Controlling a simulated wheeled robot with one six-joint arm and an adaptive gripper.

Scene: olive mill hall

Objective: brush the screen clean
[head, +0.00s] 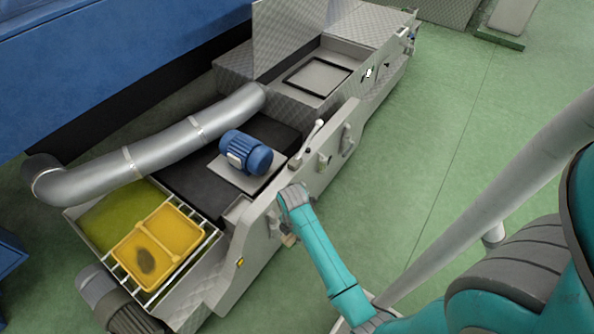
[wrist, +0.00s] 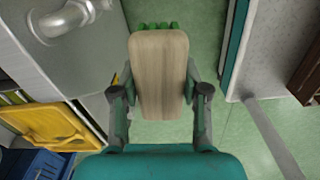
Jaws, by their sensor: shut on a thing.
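My gripper (wrist: 159,88) is shut on a brush (wrist: 160,62). The brush has a pale wooden back and green bristles that show past its far end. The fingers grip it on both long sides, and green floor lies beyond it. In the head view my arm reaches to the near side of the machine, and my gripper is mostly hidden behind the arm there. A flat grey panel in a black frame (head: 318,77), which may be the screen, lies in the machine's top towards the back. The brush is well apart from this panel.
A yellow tray (head: 184,229) with a dark patch sits at the machine's near left end, also in the wrist view (wrist: 50,124). A blue motor (head: 246,152), a silver duct (head: 165,148) and an upright lever (head: 315,131) stand up from the machine. Green floor (head: 420,160) is clear to the right.

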